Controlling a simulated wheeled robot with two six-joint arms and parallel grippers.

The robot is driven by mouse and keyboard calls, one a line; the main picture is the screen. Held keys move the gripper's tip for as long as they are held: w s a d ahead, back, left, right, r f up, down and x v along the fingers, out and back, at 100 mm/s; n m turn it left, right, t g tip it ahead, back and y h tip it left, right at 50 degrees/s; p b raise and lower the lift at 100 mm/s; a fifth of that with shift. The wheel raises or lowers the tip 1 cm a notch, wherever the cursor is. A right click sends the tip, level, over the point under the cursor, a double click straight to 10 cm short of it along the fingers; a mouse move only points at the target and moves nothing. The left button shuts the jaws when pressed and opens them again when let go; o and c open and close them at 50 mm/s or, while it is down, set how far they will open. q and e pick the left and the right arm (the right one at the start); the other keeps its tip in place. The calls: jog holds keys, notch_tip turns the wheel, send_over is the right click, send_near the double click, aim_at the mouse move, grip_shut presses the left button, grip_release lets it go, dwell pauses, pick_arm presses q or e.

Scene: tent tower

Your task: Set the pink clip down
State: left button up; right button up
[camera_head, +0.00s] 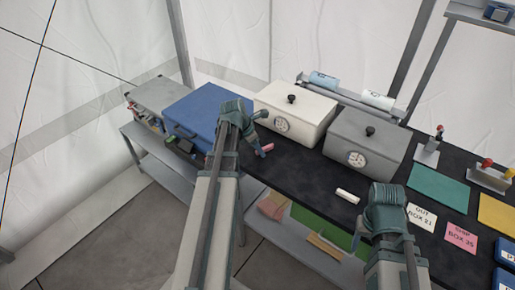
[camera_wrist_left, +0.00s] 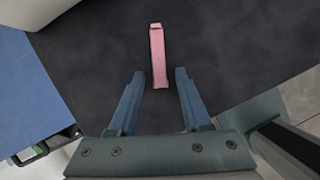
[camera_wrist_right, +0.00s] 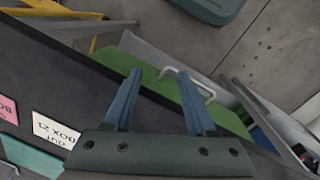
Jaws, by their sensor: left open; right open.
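The pink clip (camera_wrist_left: 158,56) lies on the black table top in the left wrist view, just past and between the open fingertips of my left gripper (camera_wrist_left: 160,76). In the head view the pink clip (camera_head: 267,148) shows beside my left gripper (camera_head: 262,146), near the blue case. The left fingers are apart, with nothing visibly held between them. My right gripper (camera_wrist_right: 158,74) is open and empty over the table's front edge, with a green surface below it. In the head view my right arm covers the right fingers.
A blue case (camera_head: 190,108), a white box (camera_head: 290,112) and a grey box (camera_head: 362,142), both with dials, stand along the back. A white piece (camera_head: 347,196) lies near the front edge. Cards (camera_head: 421,217) and coloured mats (camera_head: 438,186) lie at right.

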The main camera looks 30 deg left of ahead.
pick_arm(q)
jog(key=shift+p+v, duration=0.85)
jog(key=p+v, duration=0.9)
jog(key=v, duration=0.1)
jog(key=shift+r+p, duration=0.3)
jog(key=shift+p, duration=0.05)
